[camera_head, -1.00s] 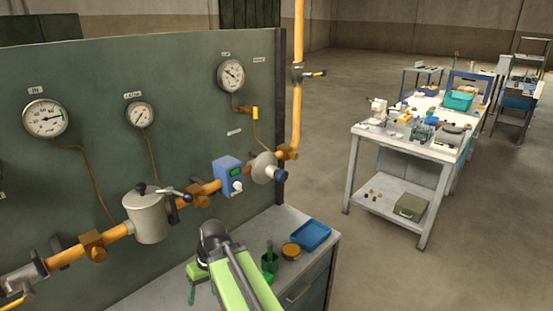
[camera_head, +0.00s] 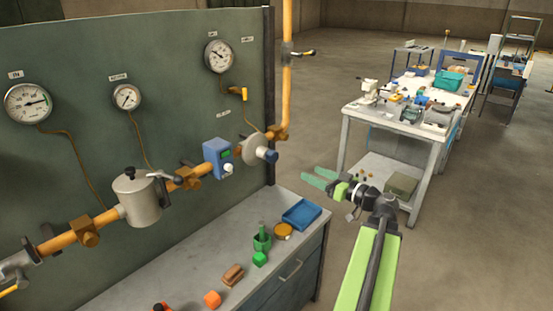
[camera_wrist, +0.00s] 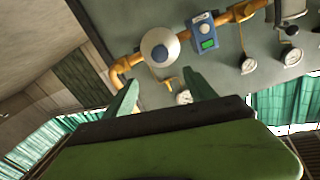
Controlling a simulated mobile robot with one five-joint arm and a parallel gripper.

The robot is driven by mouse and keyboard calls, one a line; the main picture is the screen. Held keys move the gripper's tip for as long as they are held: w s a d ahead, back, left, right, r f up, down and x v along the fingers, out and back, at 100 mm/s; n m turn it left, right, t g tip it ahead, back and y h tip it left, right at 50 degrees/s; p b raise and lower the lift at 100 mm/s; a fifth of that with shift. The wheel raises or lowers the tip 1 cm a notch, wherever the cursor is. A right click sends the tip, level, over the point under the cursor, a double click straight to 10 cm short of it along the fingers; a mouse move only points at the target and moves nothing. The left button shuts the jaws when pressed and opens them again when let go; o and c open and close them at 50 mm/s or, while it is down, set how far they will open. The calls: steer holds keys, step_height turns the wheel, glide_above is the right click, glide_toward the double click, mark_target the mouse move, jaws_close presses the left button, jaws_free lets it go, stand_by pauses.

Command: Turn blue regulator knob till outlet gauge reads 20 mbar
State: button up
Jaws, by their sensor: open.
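The blue regulator knob (camera_head: 267,155) sits on the front of a round grey regulator body (camera_head: 250,148) on the orange pipe. In the wrist view the blue knob (camera_wrist: 160,53) faces me at the middle of the pale disc. The outlet gauge (camera_head: 219,56) is the upper right dial on the panel; its reading is too small to tell. My gripper (camera_head: 310,179) is open and empty, to the right of the knob and apart from it, pointing left toward the panel. In the wrist view my gripper (camera_wrist: 163,79) has its fingers spread below the knob.
A blue box (camera_head: 218,158) with a green display and white knob is just left of the regulator. A vertical orange pipe (camera_head: 287,90) rises behind. The bench (camera_head: 190,270) below holds a blue tray (camera_head: 301,214) and several small items. A cluttered worktable (camera_head: 345,150) stands behind my arm.

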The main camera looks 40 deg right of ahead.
mark_target(275, 157)
steer(key=w+a, duration=0.1)
steer(key=w, duration=0.4)
steer(key=w+a, duration=0.1)
steer(key=w, duration=1)
steer(key=shift+w+a, duration=0.4)
steer(key=c, duration=1.4)
steer(key=shift+m, duration=1.1)
steer(key=o, duration=1.4)
steer(key=shift+s, duration=0.1)
